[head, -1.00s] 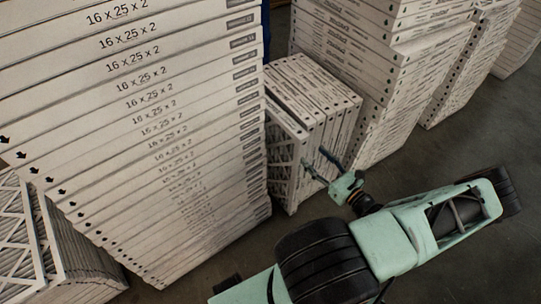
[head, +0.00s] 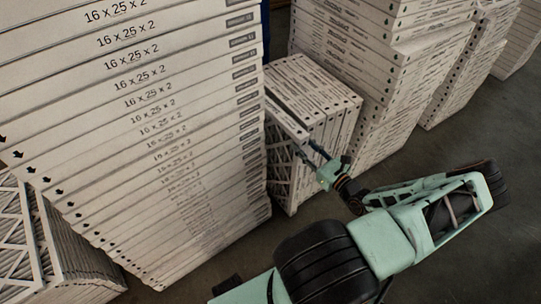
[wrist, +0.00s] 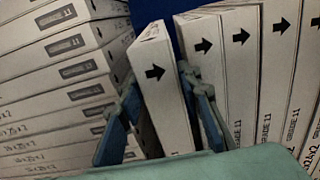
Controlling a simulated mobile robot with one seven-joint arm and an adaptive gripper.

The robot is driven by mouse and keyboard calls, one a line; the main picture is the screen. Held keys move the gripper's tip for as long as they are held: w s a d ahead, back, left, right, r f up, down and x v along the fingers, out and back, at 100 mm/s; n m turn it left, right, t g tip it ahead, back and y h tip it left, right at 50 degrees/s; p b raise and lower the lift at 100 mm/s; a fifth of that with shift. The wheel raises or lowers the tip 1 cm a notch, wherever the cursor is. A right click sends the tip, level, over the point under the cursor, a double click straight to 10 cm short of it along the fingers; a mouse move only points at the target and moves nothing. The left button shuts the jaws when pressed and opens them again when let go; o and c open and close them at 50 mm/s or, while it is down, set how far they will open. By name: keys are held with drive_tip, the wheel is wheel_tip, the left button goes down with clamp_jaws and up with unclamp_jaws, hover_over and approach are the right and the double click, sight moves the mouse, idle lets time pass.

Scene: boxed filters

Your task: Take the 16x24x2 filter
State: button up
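A row of upright white boxed filters (head: 326,92) stands between two tall stacks in the head view. In the wrist view these filters (wrist: 238,75) show black arrows, "GRADE 11" and a partly cut-off size ending in "24x2". The leftmost filter (wrist: 160,85) of the row stands a little apart from the others and leans slightly; it also shows in the head view (head: 286,118). My gripper (head: 305,147) is at its front edge. In the wrist view my gripper's (wrist: 158,88) fingers are apart, one on each side of this filter. The right finger is close against it; a gap shows at the left finger.
A tall stack of 16x25x2 boxes (head: 150,130) stands close on the left, near my left finger. Another tall stack (head: 395,80) stands behind on the right. More filters (head: 45,250) lie at the lower left. Bare floor (head: 460,150) is free at the right.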

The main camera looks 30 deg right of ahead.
clamp_jaws()
drive_tip(key=shift+r, duration=0.1)
